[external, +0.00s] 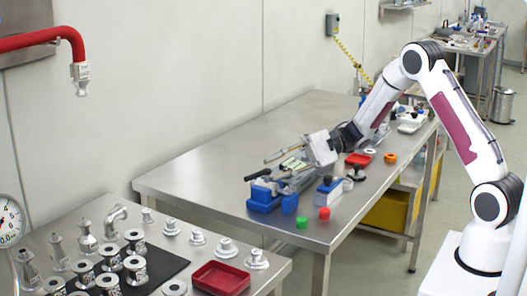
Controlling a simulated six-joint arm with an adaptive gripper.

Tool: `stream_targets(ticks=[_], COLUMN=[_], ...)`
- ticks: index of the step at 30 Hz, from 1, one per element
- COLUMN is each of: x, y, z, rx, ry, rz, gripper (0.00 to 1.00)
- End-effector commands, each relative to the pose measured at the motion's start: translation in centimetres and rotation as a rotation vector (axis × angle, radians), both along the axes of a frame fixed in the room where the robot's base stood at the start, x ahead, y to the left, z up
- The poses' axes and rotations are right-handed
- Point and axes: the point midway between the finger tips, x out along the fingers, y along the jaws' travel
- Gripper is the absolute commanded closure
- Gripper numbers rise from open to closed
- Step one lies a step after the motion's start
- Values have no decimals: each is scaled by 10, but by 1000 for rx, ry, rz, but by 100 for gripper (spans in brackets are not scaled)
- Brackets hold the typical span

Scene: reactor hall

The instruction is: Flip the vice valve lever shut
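A blue vice (264,198) stands near the front left part of the steel table. A metal valve body seems to sit in its jaws, but it is small and partly hidden. A black lever (257,174) sticks out to the left above the vice, sloping slightly down to its tip. My gripper (274,169) reaches in from the right, just above the vice and close to the lever. Its two long metal fingers are spread apart with nothing visibly held. I cannot tell whether a finger touches the lever.
The table's left and back are clear. Metal fittings fill the nearer bench.

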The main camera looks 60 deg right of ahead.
Motion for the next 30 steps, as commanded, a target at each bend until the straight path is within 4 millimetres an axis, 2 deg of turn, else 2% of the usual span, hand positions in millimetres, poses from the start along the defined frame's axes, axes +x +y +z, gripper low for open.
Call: stream_targets(ticks=[14, 30], x=[5, 36], y=[9, 55], z=[-2, -14], rx=[2, -1], ry=[0, -1], rz=[0, 0], gripper=[73, 73])
